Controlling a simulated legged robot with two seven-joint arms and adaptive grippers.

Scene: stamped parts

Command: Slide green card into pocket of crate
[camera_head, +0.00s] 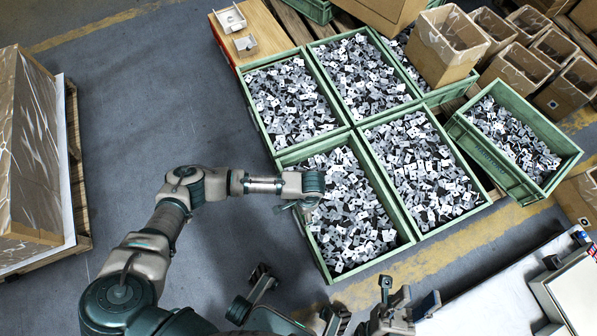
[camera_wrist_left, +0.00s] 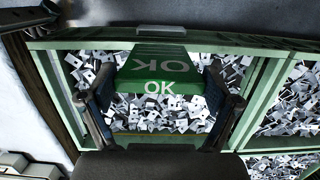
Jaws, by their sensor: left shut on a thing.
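The green card (camera_wrist_left: 160,88) with white "OK" lettering is between the fingers of my left gripper (camera_wrist_left: 160,100) in the left wrist view. My left gripper is shut on it. In the head view my left gripper (camera_head: 303,205) is over the left wall of the front-left green crate (camera_head: 318,262), and the card cannot be made out there. The crate wall (camera_wrist_left: 225,43) shows behind the card in the wrist view.
Several green crates of metal stampings adjoin the front-left one, and another crate (camera_head: 520,187) stands at the right. Cardboard boxes (camera_head: 447,45) are at the upper right. A wrapped box (camera_head: 33,150) stands at the left. Bare floor (camera_head: 130,110) lies between.

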